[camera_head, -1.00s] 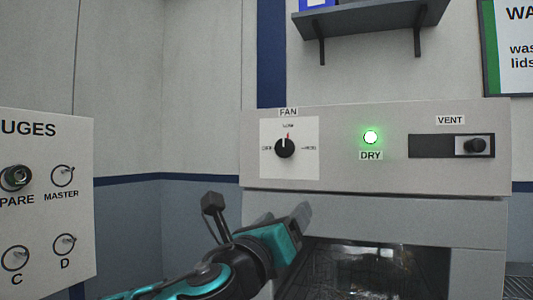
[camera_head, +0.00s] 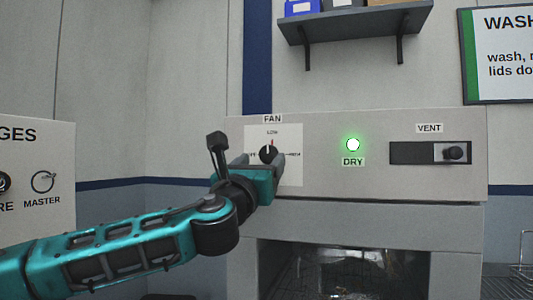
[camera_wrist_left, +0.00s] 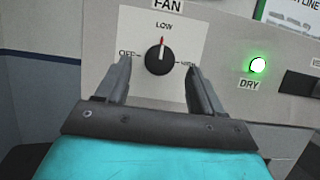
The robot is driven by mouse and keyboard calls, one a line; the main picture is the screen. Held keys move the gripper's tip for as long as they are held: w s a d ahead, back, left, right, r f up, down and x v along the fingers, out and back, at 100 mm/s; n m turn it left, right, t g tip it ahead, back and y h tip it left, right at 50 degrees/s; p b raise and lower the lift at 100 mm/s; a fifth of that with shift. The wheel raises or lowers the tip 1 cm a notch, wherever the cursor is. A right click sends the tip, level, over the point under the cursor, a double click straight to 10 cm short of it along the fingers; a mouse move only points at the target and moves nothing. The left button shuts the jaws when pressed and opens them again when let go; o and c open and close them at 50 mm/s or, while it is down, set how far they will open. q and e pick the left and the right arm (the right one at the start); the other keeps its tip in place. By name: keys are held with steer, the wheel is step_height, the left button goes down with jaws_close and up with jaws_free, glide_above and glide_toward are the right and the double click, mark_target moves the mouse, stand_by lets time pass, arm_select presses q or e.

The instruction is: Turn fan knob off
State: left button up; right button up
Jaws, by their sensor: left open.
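The fan knob (camera_head: 268,154) is a black round dial with a red pointer on a white plate, under the label FAN. In the left wrist view the fan knob (camera_wrist_left: 159,59) points up at LOW, with OFF to its left and HIGH to its right. My left gripper (camera_head: 264,160) is in front of the plate, its fingers on either side of the knob in the head view. In the left wrist view my left gripper (camera_wrist_left: 158,72) is open, with gaps between each finger and the knob. My right gripper is not in view.
A green lamp (camera_head: 353,145) labelled DRY glows right of the knob. A vent slider (camera_head: 454,152) sits farther right on the same panel. A gauge board (camera_head: 35,190) stands at the left. A shelf (camera_head: 355,24) hangs above, and an opening lies below the panel.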

mark_target(268, 154)
arm_select(q)
steer(key=shift+p+x, duration=0.3)
steer(key=shift+x, duration=1.9)
steer(key=c, duration=1)
